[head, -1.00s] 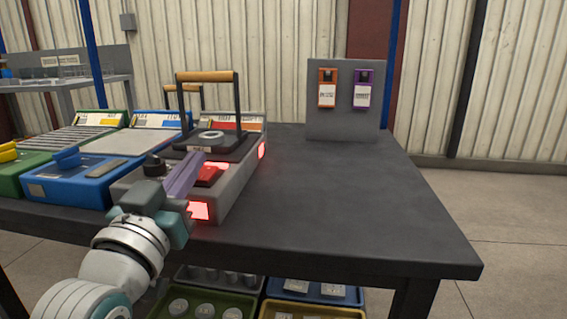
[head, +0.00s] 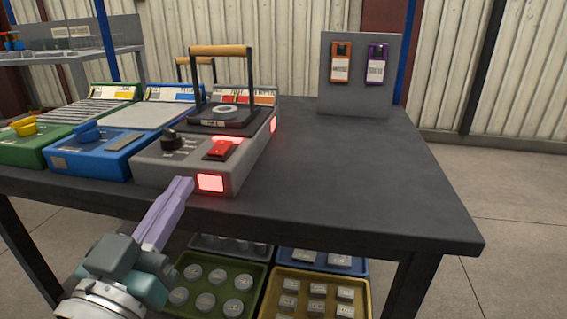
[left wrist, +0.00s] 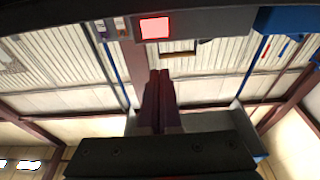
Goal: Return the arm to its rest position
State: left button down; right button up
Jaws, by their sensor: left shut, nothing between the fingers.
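My left gripper (head: 184,186) is shut and empty, its long purple fingers pressed together. In the head view it is at the lower left, in front of the table's front edge and apart from the grey unit. In the left wrist view the shut fingers (left wrist: 159,82) point up the picture, toward the grey unit's lit red panel (left wrist: 155,28). My left arm comes in from the bottom left. My right gripper does not show.
The grey unit (head: 155,177) has a red switch (head: 222,149), a black knob and glowing red panels. Blue (head: 95,162) and green (head: 38,152) units stand left of it. The dark table's (head: 350,190) right side is mostly clear. Trays (head: 262,300) of metal pieces sit below.

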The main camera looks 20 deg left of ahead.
pick_arm(q)
jog(key=d+r+m+g+h+p, duration=0.1)
jog(key=d+r+g+h+p, duration=0.15)
jog(key=r+p, duration=0.5)
jog(key=d+r+m+g+h+p, duration=0.1)
jog(key=r+g+p, duration=0.35)
jog(key=p, duration=0.65)
jog(key=s+d+r+m+g+h+p, duration=0.1)
jog(key=s+d+r+m+g+p, duration=0.25)
jog(key=s+r+g+p, duration=1)
jog(key=s+r+t+p, duration=0.1)
jog(key=r+t+p, duration=0.1)
jog(key=r+p, duration=1.8)
jog(key=s+r+t+p, duration=0.2)
jog(key=r+p, duration=1.9)
jog(key=p, duration=0.1)
jog(key=shift+s+d+n, duration=0.3)
jog(key=shift+d+n, duration=0.15)
